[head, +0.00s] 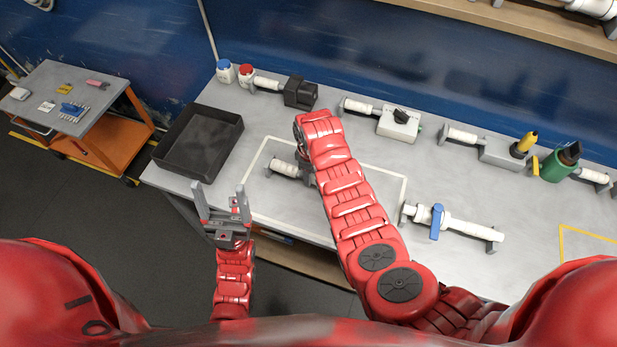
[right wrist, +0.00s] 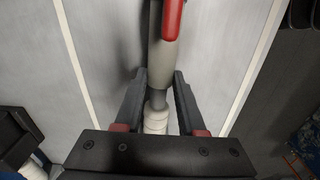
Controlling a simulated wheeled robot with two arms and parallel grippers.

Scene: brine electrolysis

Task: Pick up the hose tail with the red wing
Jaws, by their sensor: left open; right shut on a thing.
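The hose tail (right wrist: 160,65) shows in the right wrist view as a pale grey tube with a red wing (right wrist: 172,18) at the top and a white ribbed end toward me. My right gripper (right wrist: 158,88) has one dark finger on each side of it and is shut on it. In the head view a white end of the hose tail (head: 286,169) sticks out left of my right forearm, which hides the wing. I cannot tell whether it touches the table. My left gripper (head: 220,196) is open and empty in front of the table's near edge.
A black tray (head: 178,172) stands at the table's left. A white outline (head: 258,160) marks the surface under my right arm. A pipe with a blue handle (head: 437,221) lies right of that arm. Several fittings line the back, including a black-boxed one (head: 300,92). An orange cart (head: 110,148) stands left.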

